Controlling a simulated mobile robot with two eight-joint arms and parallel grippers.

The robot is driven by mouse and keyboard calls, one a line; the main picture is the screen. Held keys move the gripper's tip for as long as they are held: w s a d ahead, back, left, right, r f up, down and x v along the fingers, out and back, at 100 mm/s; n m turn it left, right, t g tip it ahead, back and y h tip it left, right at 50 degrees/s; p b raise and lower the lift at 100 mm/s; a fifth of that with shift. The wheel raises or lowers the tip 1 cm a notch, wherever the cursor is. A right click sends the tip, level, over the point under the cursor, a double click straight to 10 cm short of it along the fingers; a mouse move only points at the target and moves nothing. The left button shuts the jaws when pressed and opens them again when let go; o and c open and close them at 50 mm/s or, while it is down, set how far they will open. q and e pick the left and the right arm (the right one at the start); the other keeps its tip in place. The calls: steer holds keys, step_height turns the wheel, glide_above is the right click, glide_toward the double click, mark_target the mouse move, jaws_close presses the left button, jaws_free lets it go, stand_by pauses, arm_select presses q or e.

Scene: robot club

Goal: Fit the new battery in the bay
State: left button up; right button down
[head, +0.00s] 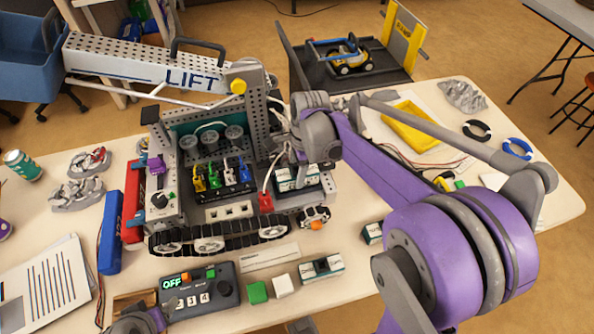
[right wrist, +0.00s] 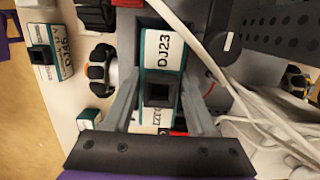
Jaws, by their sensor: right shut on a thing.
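My right gripper (right wrist: 158,98) is shut on a white and teal battery (right wrist: 164,50) labelled DJ23, with a finger on each side of its black connector block. In the head view this battery (head: 290,184) is at the bay on the right side of the tracked robot (head: 220,215). I cannot tell whether it is fully seated. A red plug (head: 265,202) on a white lead hangs beside the bay. My left gripper (head: 140,322) is at the bottom left, partly cut off; its jaws are unclear.
Other batteries lie on the table, one (head: 322,268) in front and one (head: 372,232) partly behind my right arm. A control box (head: 198,287) reading OFF stands at the front. White cables (right wrist: 245,85) run close to my right gripper. A yellow tray (head: 413,127) lies at the back right.

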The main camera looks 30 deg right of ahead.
steer(key=shift+f, duration=0.35)
stand_by(0.5)
steer(key=shift+s+a+f+b, duration=0.1)
steer(key=shift+s+f+b, duration=0.1)
steer(key=shift+f+b, duration=0.25)
stand_by(0.4)
steer(key=shift+c, duration=0.6)
jaws_free()
steer(key=shift+r, duration=0.1)
steer(key=shift+w+r+p, duration=0.15)
steer(key=shift+r+p, duration=0.4)
steer(key=shift+r, duration=0.2)
steer(key=shift+r+p, duration=1.6)
steer(key=shift+r, duration=1.25)
steer(key=s+a+f+n+t, duration=0.1)
steer(key=s+a+n+t, duration=0.1)
steer(key=s+n, duration=0.5)
steer(key=s+a+n+t+h, duration=0.1)
steer(key=s+a+n+t, duration=0.2)
steer(key=s+n, duration=0.5)
steer(key=a+n, duration=0.1)
steer(key=n, duration=0.4)
steer(key=shift+a+f+n, duration=0.3)
steer(key=shift+f, duration=0.1)
